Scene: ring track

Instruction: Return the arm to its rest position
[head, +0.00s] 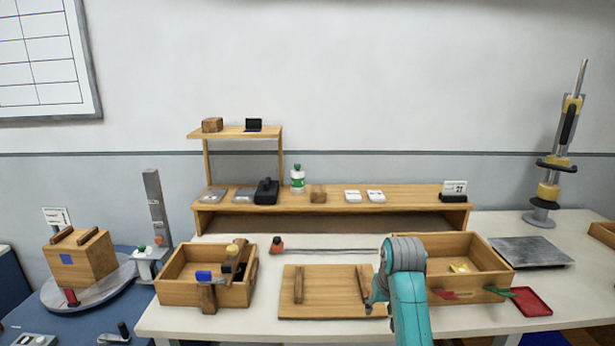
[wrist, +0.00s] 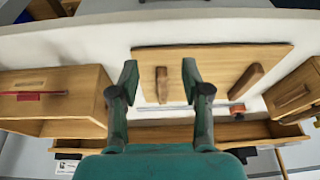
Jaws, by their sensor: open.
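My arm, teal with a grey joint, rises at the lower right of centre in the head view. My gripper (head: 374,300) shows there in part, over the right end of the wooden board with two bars (head: 330,300); much of it is hidden by my arm. In the wrist view my gripper (wrist: 160,76) is open, its two dark green fingers apart with nothing between them. The board (wrist: 215,62) lies beyond the fingertips, below them in height. I cannot tell the exact gap.
A right open wooden box (head: 480,290) holds a small yellow thing, close to my arm. A left box (head: 185,291) holds a hammer-like tool and a blue block. A shelf (head: 350,198) stands behind. A red tray (head: 531,301) lies at right. A box sits on a turntable (head: 92,290).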

